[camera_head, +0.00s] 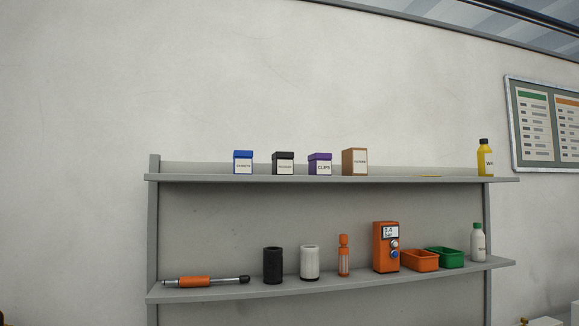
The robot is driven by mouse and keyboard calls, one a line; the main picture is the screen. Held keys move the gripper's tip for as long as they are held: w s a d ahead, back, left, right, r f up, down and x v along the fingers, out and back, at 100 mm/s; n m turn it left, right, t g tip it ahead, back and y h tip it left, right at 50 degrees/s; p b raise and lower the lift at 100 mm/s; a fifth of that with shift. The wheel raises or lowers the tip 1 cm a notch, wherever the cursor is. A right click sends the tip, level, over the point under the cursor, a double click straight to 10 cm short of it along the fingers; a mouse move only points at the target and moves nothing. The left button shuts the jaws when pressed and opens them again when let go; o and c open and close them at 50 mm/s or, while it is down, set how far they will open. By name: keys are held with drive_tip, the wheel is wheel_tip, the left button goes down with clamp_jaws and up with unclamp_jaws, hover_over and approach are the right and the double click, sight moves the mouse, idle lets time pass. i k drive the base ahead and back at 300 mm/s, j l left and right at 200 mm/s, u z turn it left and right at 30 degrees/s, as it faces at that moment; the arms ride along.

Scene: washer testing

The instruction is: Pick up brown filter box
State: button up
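The brown filter box (355,161) stands upright on the upper shelf, with a white label on its front; the label text is too small to read surely. It is the rightmost of a row of boxes, just right of the purple box. My gripper is not in the head view, so its distance to the box and its state do not show.
The upper shelf (400,180) also holds a blue box (243,162), a black box (283,163), a purple box (320,164) and a yellow bottle (485,158). The lower shelf (340,283) holds tools, canisters, an orange gauge unit (386,247) and bins. Space right of the brown box is mostly clear.

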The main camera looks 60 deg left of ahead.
sight(353, 160)
drive_tip(key=u, duration=1.85)
drive_tip(key=i+z, duration=0.15)
drive_tip(key=i+l, duration=0.05)
drive_tip(key=i, duration=0.05)
